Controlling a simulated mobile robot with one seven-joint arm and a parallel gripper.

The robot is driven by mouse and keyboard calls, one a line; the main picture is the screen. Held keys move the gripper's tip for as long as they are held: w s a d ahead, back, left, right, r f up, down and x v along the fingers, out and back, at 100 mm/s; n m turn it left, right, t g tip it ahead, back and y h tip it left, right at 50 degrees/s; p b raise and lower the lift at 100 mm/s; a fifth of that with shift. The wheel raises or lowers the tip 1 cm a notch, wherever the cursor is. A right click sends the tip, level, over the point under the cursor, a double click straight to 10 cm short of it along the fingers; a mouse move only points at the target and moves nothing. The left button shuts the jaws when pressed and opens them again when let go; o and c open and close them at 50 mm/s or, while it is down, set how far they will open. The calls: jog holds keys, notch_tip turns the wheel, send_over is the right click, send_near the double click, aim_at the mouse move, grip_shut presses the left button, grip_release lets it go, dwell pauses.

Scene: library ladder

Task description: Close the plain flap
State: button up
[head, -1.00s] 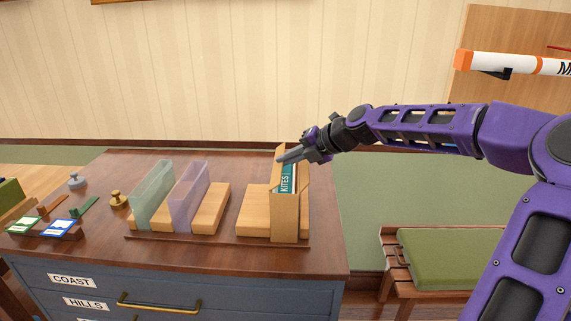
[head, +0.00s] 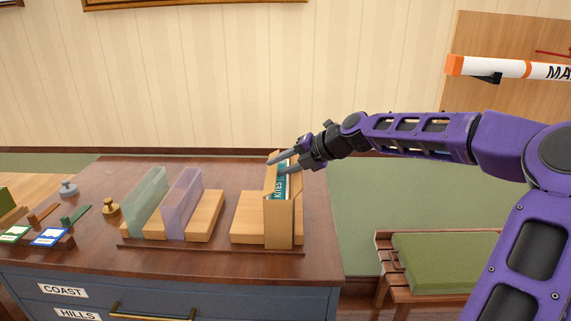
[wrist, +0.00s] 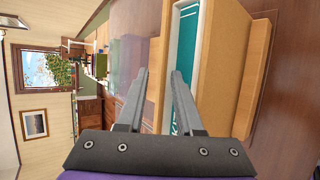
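A tan cardboard box (head: 279,224) stands upright on the dark wooden cabinet top, with a teal book marked KITES (head: 279,188) inside. It also shows in the wrist view (wrist: 222,70), with the teal book (wrist: 187,50) in its opening. Tan flaps stand up around the open top; I cannot tell for sure which one is the plain flap. My gripper (head: 277,167) is over the top of the box with its fingers apart and nothing between them. In the wrist view its fingertips (wrist: 160,72) are close to the box's edge; contact is unclear.
Left of the box stand a purple translucent holder (head: 182,204) and a green translucent one (head: 146,202), with wooden blocks beside them. A brass weight (head: 111,207) and stamps lie further left. A green-cushioned bench (head: 445,262) is at the right. The cabinet top's front strip is clear.

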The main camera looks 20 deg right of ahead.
jog(key=p+v, duration=0.1)
jog(key=v, duration=1.6)
jog(key=shift+r, duration=0.15)
jog(key=shift+s+d, duration=0.1)
jog(key=shift+s, duration=0.05)
jog(key=shift+c, duration=0.2)
